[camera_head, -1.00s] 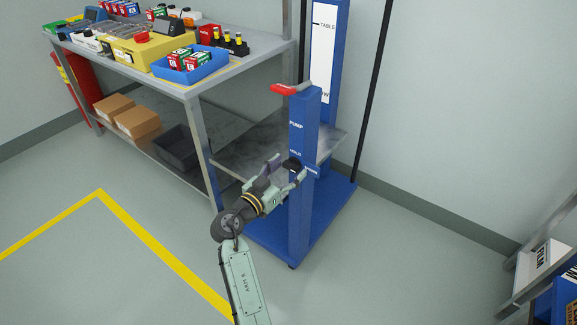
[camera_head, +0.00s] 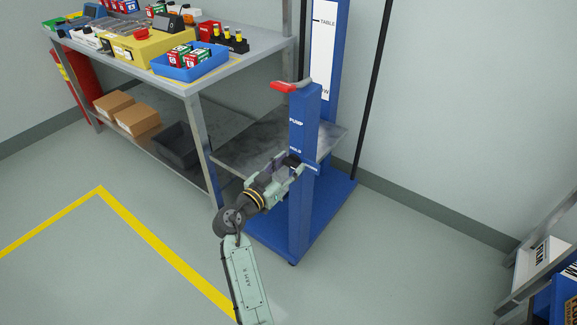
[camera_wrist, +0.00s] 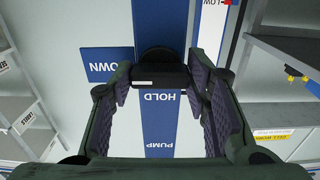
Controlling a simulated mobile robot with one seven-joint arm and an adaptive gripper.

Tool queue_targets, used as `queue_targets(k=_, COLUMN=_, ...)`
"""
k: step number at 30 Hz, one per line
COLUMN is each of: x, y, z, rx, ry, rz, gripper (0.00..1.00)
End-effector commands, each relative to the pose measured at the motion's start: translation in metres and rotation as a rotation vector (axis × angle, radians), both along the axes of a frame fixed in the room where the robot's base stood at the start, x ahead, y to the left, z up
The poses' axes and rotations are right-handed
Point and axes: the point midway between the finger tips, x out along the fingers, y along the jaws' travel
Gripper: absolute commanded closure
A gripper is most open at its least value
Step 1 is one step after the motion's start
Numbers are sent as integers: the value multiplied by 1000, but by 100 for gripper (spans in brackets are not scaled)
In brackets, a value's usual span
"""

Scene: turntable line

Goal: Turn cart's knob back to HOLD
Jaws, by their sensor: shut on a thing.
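The blue cart (camera_head: 301,215) stands upright with labels PUMP and HOLD on its post. My gripper (camera_head: 292,166) is at the front of the post, just below the HOLD label. In the wrist view, my gripper (camera_wrist: 160,82) is shut on the black knob (camera_wrist: 159,70), with a finger pad against each end of its bar. The knob's bar lies crosswise in that view. The HOLD label (camera_wrist: 160,99) and the PUMP label (camera_wrist: 160,148) are upside down below it. A side plate (camera_wrist: 103,66) appears to read DOWN. The fingers partly hide the knob and the plate's surroundings.
A red-tipped handle (camera_head: 284,87) sticks out from the post's top. The cart's grey platform (camera_head: 245,155) is behind the post. A loaded workbench (camera_head: 200,92) stands at left, a rack (camera_head: 545,255) at far right. The floor in front is open.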

Motion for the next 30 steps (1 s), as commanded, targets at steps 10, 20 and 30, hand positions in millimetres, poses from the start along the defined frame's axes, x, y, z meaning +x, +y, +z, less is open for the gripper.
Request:
queue_targets(k=10, x=0, y=0, z=0, rx=-18, ry=13, rz=0, gripper=85)
queue_targets(k=20, x=0, y=0, z=-1, rx=-162, ry=117, rz=0, gripper=85)
queue_targets(k=30, x=0, y=0, z=0, rx=-419, ry=304, rz=0, gripper=85)
